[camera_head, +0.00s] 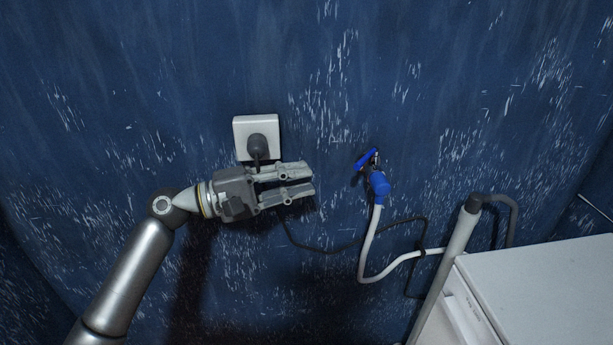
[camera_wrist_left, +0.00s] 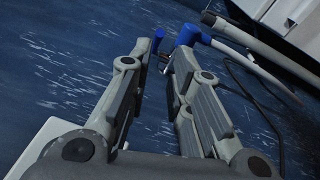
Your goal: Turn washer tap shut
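The washer tap (camera_head: 367,159) has a blue handle and sits on the blue wall, right of centre in the head view. A blue hose connector (camera_head: 379,186) hangs below it with a pale hose attached. In the left wrist view the tap handle (camera_wrist_left: 159,37) shows beyond the fingertips, with the blue connector (camera_wrist_left: 187,35) to its right, partly behind a finger. My left gripper (camera_head: 312,181) is open and empty, left of the tap and apart from it, with its fingers pointing right towards it. My right gripper is in neither view.
A white wall socket (camera_head: 256,128) with a dark plug (camera_head: 257,147) is just above my left gripper. A dark cable (camera_head: 330,250) runs from there to the right. The pale hose (camera_head: 367,262) loops towards a white washer (camera_head: 545,285) at lower right. A grey pipe (camera_head: 455,245) stands beside the washer.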

